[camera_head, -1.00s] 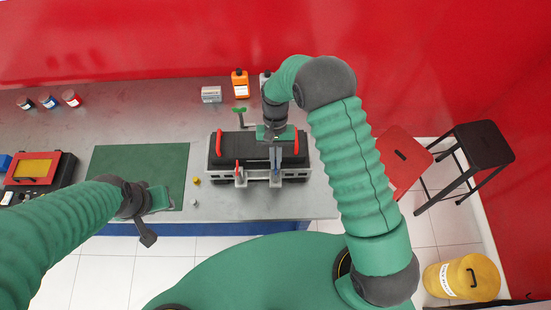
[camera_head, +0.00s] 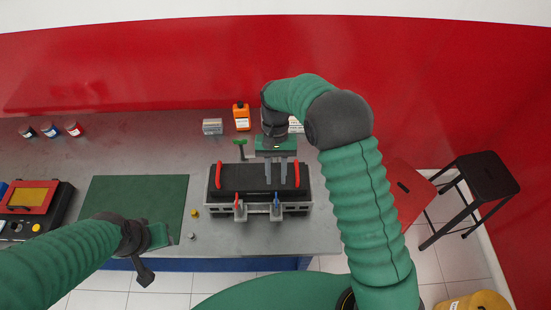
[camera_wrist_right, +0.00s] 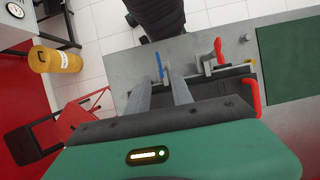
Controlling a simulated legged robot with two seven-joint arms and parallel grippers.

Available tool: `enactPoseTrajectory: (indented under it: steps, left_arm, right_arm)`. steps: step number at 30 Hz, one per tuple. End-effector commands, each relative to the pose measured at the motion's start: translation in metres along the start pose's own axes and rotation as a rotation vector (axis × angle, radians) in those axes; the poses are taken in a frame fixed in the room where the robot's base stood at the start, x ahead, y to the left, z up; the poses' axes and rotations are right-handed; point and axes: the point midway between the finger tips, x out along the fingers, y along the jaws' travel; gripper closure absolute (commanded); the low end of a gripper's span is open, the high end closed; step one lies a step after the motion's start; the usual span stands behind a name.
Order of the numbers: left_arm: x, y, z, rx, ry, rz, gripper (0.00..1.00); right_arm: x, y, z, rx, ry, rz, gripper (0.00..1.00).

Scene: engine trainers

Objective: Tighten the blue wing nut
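The blue wing nut (camera_head: 277,200) is on the front bracket of the black and grey engine unit (camera_head: 225,183), right of a similar red wing nut (camera_head: 237,199). Its blue handle looks roughly upright in the head view. My right gripper (camera_head: 276,183) is above the unit's black top, behind the blue wing nut. Its two fingers are apart with nothing between them. In the right wrist view, the blue handle (camera_wrist_right: 159,64) shows just beyond the fingertips; I cannot tell whether they touch it. My left gripper (camera_head: 155,240) is near the bench's front edge, its opening unclear.
Two large red handles (camera_head: 219,175) (camera_head: 297,175) stand on either side of the unit's top. A green-topped part (camera_head: 240,143), an orange bottle (camera_head: 241,117) and a small box (camera_head: 212,126) are behind it. A green mat (camera_head: 130,195) lies left.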

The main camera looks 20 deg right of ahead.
Motion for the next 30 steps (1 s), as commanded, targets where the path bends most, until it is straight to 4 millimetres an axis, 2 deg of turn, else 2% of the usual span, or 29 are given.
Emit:
enactPoseTrajectory:
  steps: [1, 6, 9, 12, 26, 30]
  left_arm:
    - [0.008, 0.000, 0.002, 0.000, 0.000, 0.000, 0.63]
    - [0.016, 0.000, 0.004, 0.000, 0.000, 0.000, 0.63]
    - [0.018, 0.000, 0.004, 0.000, 0.000, 0.000, 0.63]
    - [0.018, 0.000, 0.004, 0.000, 0.000, 0.000, 0.63]
    - [0.018, 0.000, 0.004, 0.000, 0.000, 0.000, 0.63]
    - [0.030, 0.000, 0.007, 0.000, 0.000, 0.000, 0.63]
  right_arm:
    - [-0.012, -0.001, -0.003, 0.000, 0.006, -0.002, 0.73]
    - [-0.057, -0.001, -0.001, 0.002, 0.001, -0.001, 0.73]
    - [-0.074, -0.001, -0.001, 0.001, -0.001, 0.000, 0.73]
    - [-0.083, -0.001, 0.000, 0.001, -0.003, 0.001, 0.73]
    - [-0.086, -0.001, 0.001, 0.001, -0.003, 0.001, 0.73]
    - [-0.070, 0.006, 0.001, -0.014, 0.046, -0.005, 0.73]
